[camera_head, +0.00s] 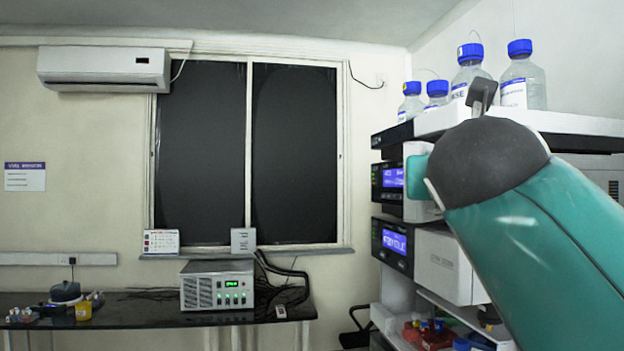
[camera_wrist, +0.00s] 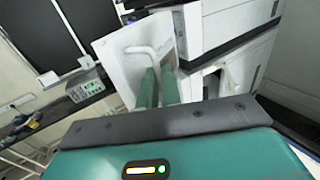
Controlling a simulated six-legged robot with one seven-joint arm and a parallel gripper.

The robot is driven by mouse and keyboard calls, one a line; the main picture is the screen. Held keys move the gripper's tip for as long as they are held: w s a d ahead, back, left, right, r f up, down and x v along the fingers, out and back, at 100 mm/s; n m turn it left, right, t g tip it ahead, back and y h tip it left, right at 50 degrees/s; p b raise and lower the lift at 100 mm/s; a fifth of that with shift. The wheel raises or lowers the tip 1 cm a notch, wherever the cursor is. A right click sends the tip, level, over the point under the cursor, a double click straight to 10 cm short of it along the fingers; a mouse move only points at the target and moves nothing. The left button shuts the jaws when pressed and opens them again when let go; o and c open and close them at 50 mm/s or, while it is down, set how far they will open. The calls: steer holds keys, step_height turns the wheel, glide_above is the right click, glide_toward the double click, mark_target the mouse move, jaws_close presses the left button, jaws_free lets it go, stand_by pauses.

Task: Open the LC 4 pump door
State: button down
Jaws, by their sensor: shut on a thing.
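In the wrist view a white door panel (camera_wrist: 115,62) with a bent white handle (camera_wrist: 139,49) stands at an angle to the white instrument (camera_wrist: 232,22) on the right. My gripper (camera_wrist: 160,78) is at this panel, its two green fingers close together and shut on the handle. The fingers hide part of the handle and the panel. In the head view the column stack stands at the right, with lit blue screens on an upper module (camera_head: 393,178) and a lower module (camera_head: 394,242). I cannot read which module is LC 4.
Several blue-capped bottles (camera_head: 521,78) stand on top of the stack, close to my arm. Small coloured items (camera_head: 430,335) lie on the shelf below. A dark bench (camera_head: 140,312) with a grey power unit (camera_head: 217,285) stands at the left. Open space lies between bench and stack.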

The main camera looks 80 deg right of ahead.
steer(key=shift+s+a+r, duration=0.1)
stand_by(0.4)
steer(key=c, duration=1.6)
jaws_free()
